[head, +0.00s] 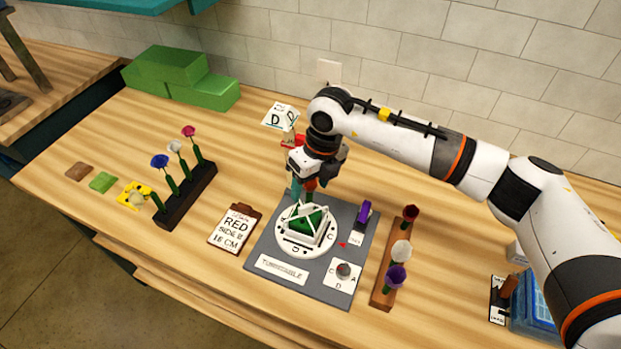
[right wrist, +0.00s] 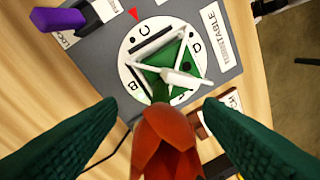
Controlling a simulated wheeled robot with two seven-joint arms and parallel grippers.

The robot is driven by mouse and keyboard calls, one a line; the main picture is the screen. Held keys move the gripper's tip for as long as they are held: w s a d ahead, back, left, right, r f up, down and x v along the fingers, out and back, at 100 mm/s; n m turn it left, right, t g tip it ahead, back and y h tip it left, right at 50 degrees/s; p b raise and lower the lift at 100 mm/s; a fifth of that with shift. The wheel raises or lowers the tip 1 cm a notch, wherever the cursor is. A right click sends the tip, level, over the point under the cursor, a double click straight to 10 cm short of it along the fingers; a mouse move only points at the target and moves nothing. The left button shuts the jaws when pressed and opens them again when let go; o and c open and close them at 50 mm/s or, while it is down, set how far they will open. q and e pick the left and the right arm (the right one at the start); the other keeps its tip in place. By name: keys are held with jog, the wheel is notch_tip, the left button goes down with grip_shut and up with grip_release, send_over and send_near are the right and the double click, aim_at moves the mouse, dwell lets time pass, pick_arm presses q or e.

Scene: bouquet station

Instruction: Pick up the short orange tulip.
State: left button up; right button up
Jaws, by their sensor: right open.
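An orange-red tulip head (right wrist: 166,140) shows large at the bottom middle of the right wrist view, between the two dark green fingers. Its green stem is mostly hidden behind the bloom. My right gripper (right wrist: 160,104) is open, with a gap between each fingertip and the flower. In the head view my right gripper (head: 299,188) points down just behind the white turntable (head: 283,240), and a small orange-red patch (head: 311,184) shows beside its fingers. I cannot tell the tulip's full length. My left gripper is not in view.
The turntable carries a green block in a white frame and sits on a grey mat (head: 262,245). Dark flower rack (head: 190,200) stands left, wooden rack (head: 381,297) right, both holding flowers. A RED clipboard (head: 236,228) lies left of the mat. Green blocks (head: 180,78) stand at back left.

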jog(key=c, duration=0.8)
jog(key=shift+r, duration=0.1)
jog(key=shift+w+r+b, duration=0.15)
jog(key=shift+r+b, duration=0.25)
jog(key=shift+r, duration=0.1)
jog(key=r, duration=0.1)
jog(key=r+b, duration=0.1)
jog(key=r, duration=0.1)
jog(key=w+r+b, duration=0.1)
jog(key=r, duration=0.1)
jog(key=shift+d, duration=0.2)
jog(key=shift+s+a+r+b, duration=0.15)
jog(key=shift+s+a+b, duration=0.8)
jog(key=shift+s, duration=1.25)
jog(key=shift+s+a+r+b, duration=0.1)
jog(key=shift+s+a+b, duration=0.75)
jog(key=shift+s, duration=1.3)
jog(key=shift+s+a+r+b, duration=0.15)
jog(key=shift+s+a+b, duration=0.8)
jog(key=shift+s, duration=1.25)
jog(key=shift+d, duration=0.15)
